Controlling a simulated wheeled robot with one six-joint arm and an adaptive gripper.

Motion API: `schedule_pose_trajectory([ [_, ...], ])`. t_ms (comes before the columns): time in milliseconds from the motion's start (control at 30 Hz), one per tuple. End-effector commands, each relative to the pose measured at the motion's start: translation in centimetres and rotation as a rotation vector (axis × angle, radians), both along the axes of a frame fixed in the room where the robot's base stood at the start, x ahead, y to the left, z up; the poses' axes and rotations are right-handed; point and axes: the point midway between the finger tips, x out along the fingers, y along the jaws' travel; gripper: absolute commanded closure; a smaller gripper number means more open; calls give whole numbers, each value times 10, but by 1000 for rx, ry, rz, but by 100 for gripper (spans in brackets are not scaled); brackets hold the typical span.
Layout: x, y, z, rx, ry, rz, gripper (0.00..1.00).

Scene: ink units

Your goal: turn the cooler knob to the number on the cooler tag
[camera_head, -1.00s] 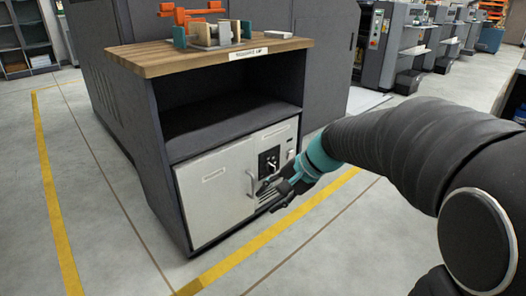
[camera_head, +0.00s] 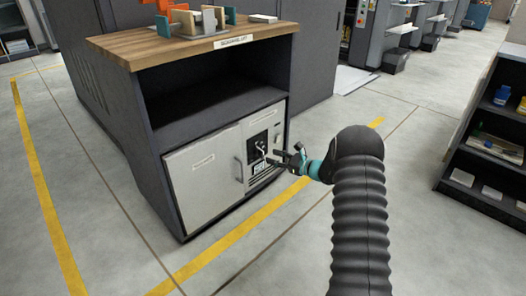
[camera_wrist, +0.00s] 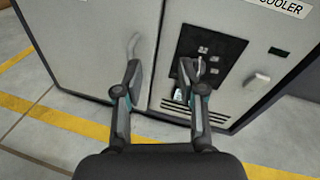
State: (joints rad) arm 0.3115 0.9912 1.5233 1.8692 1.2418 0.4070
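The cooler (camera_head: 205,175) is a white-fronted unit in the lower part of a dark cabinet. In the wrist view, a label (camera_wrist: 282,6) reading "COOLER" sits at its top right. A small pale lever-like piece, probably the knob (camera_wrist: 257,79), sticks out right of the black dispenser panel (camera_wrist: 212,52). No number on a tag is readable. My gripper (camera_wrist: 160,70) is open and empty, its fingers apart in front of the cooler, left of that pale piece. It also shows in the head view (camera_head: 284,157), by the panel's lower right.
A vertical door handle (camera_wrist: 133,46) is close to the left finger in the picture. A vented grille lies below the panel. The cabinet's wooden top (camera_head: 190,42) holds blocks and an orange item. A dark shelf (camera_head: 490,135) stands at right, with clear floor between.

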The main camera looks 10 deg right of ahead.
Motion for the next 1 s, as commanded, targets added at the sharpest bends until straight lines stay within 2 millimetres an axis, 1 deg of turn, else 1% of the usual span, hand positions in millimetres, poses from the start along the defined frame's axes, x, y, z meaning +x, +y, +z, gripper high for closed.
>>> schedule_pose_trajectory([
  [33,7,-12,-17,45,18,-44,60],
  [100,15,-26,-35,98,31,-97,60],
  [200,22,-42,-55,157,45,-155,60],
  [300,26,-52,-67,191,52,-191,60],
  [400,29,-55,-74,208,54,-209,60],
  [567,41,-46,-75,210,53,-209,60],
  [1000,104,1,-75,209,53,-208,60],
])
